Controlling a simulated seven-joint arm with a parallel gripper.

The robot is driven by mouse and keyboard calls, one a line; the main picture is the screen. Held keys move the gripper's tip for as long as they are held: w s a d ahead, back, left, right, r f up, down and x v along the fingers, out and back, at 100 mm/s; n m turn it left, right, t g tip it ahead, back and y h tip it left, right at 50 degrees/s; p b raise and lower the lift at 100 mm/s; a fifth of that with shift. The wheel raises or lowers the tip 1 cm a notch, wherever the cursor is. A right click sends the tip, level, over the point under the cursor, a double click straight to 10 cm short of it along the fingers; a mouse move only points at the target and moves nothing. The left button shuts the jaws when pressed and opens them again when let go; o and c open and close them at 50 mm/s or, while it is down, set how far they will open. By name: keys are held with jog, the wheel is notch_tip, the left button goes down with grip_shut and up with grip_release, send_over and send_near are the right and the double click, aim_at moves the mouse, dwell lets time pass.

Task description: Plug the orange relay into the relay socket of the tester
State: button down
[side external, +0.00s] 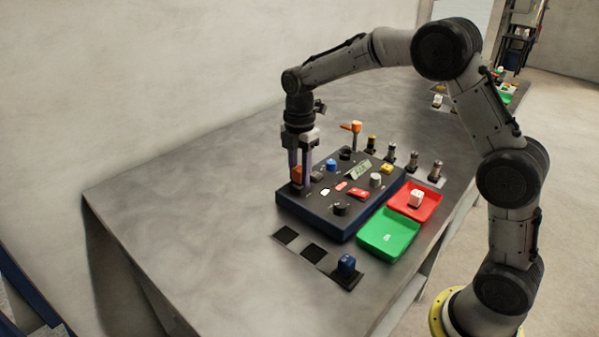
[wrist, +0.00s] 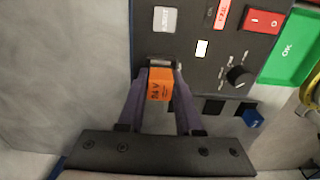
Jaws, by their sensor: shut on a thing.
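The orange relay (wrist: 160,84), with dark lettering on its face, is between the two fingers of my gripper (wrist: 159,92) in the wrist view. In the side view the orange relay (side external: 296,174) shows between the fingers of my gripper (side external: 300,180), at the left corner of the tester. My gripper is shut on it. The tester (side external: 330,225) is a dark blue box with a black top panel. The relay is over a dark fitting at the panel's edge, which it partly hides. I cannot tell whether the relay is seated in the socket or just above it.
A blue relay-like block (side external: 346,264) sits on a strip with dark squares in front. Several small parts stand behind. The table's left side is clear.

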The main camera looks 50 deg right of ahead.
jog(key=shift+f, duration=0.35)
dwell(0.4)
